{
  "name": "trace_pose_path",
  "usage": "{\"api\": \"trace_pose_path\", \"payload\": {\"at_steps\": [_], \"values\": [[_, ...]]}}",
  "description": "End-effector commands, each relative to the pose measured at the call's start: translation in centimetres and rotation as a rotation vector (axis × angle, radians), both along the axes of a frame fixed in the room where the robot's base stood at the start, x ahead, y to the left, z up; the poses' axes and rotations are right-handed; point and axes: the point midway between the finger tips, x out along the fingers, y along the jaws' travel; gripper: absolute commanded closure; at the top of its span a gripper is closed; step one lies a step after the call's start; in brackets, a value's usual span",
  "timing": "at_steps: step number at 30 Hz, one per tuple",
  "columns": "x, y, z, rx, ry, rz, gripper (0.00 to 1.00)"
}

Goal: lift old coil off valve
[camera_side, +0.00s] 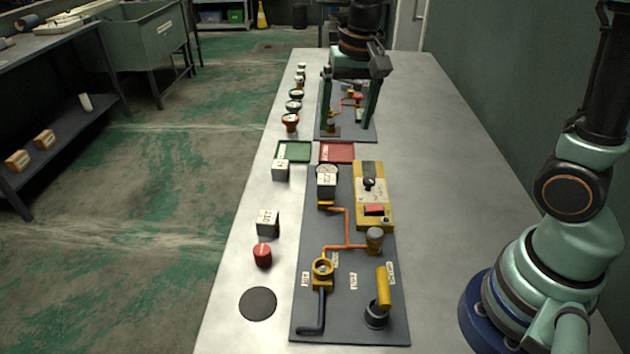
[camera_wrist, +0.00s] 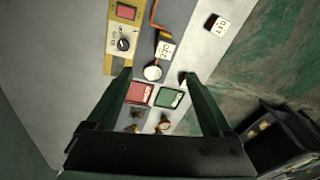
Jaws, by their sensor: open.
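A white coil block (camera_side: 326,182) with a dark label sits on the valve on the near grey panel, at the upper left of that panel in the side view. In the wrist view the coil (camera_wrist: 165,50) shows above the fingertips, between them from left to right. The valve beneath it is mostly hidden; a yellow piece (camera_side: 326,205) shows below. My gripper (camera_side: 348,125) hangs high over the bench, fingers down, open and empty, apart from the coil. In the wrist view my gripper (camera_wrist: 156,74) frames the trays.
A round gauge (camera_wrist: 153,72) stands beside the coil. A yellow control box (camera_side: 373,195) is right of it. Loose white blocks (camera_side: 267,222) lie left of the panel. A green tray (camera_side: 293,152) and red tray (camera_side: 337,152) lie beyond. The bench's right side is clear.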

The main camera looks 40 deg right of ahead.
Motion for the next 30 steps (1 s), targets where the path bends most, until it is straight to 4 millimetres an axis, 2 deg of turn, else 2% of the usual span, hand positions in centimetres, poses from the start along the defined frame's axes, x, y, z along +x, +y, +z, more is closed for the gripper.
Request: {"api": "trace_pose_path", "payload": {"at_steps": [3,9,14,24,30], "values": [[1.7,0.5,-2.2,0.007,0.068,-0.094,0.15],[3.3,1.0,-4.5,0.009,0.128,-0.200,0.15],[3.5,1.1,-5.7,0.007,0.143,-0.223,0.15],[3.5,1.1,-10.9,0.008,0.143,-0.223,0.15],[3.5,1.0,-12.2,0.007,0.142,-0.222,0.15]]}}
